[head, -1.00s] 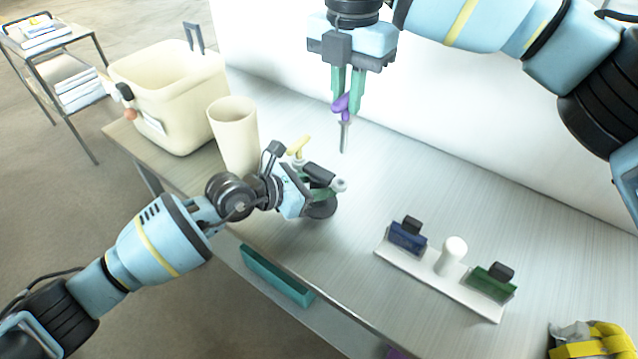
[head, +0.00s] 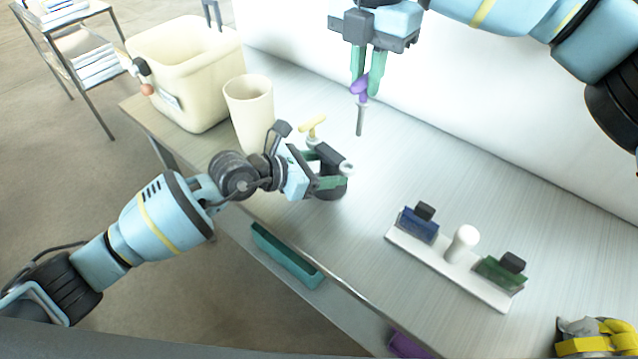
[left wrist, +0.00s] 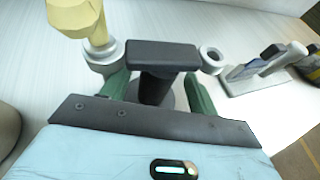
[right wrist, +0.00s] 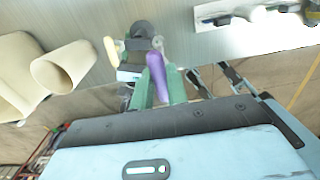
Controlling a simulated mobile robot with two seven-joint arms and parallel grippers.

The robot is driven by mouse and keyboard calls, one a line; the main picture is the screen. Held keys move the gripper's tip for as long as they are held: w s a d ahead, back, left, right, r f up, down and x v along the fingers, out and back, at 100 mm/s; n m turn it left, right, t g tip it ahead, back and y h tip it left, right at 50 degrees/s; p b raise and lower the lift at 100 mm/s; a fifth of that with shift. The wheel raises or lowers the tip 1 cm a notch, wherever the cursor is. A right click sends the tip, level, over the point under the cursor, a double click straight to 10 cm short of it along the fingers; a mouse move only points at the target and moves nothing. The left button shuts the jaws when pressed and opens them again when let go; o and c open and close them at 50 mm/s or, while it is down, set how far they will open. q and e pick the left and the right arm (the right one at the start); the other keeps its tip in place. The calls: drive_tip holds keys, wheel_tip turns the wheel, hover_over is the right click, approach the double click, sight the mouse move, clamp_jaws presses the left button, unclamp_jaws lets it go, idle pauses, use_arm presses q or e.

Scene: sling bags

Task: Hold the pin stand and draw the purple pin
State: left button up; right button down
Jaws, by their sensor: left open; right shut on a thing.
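The pin stand (head: 331,158) is dark, with a round base and light ring holders at its sides. It stands on the table, and a yellow pin (head: 313,126) sits in one ring. The other ring (left wrist: 211,58) is empty in the left wrist view. My left gripper (head: 328,178) is open, with its green fingers on either side of the stand's post (left wrist: 155,90). My right gripper (head: 366,80) is shut on the purple pin (head: 360,88). It holds the pin above the table, clear of the stand, with the grey shank (head: 360,120) pointing down.
A cream cup (head: 250,110) and a large cream bin (head: 185,85) stand left of the stand. A white rack (head: 440,262) with blue and green blocks lies to the right. A yellow item (head: 597,338) is at the lower right. The table behind the stand is clear.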

sight(322, 168)
use_arm(q)
drive_tip(key=v, duration=0.6)
drive_tip(key=s+d+n+h, duration=0.1)
drive_tip(key=s+n, duration=0.1)
drive_tip(key=s+d+n+h, duration=0.1)
drive_tip(key=s, duration=0.1)
drive_tip(key=shift+d+f+h, duration=0.15)
drive_tip(key=shift+d+h, duration=0.15)
drive_tip(key=shift+s+d+r+n+t+h, duration=0.15)
drive_tip(key=shift+s+n+h, duration=0.25)
drive_tip(key=shift+n, duration=0.4)
drive_tip(key=shift+s+d+r+n+t+h, duration=0.15)
drive_tip(key=shift+s+n+h, duration=0.15)
drive_tip(key=shift+s+n, duration=0.35)
drive_tip(key=shift+a+f, duration=0.1)
drive_tip(key=shift+a, duration=0.05)
use_arm(e)
drive_tip(key=shift+s, duration=0.1)
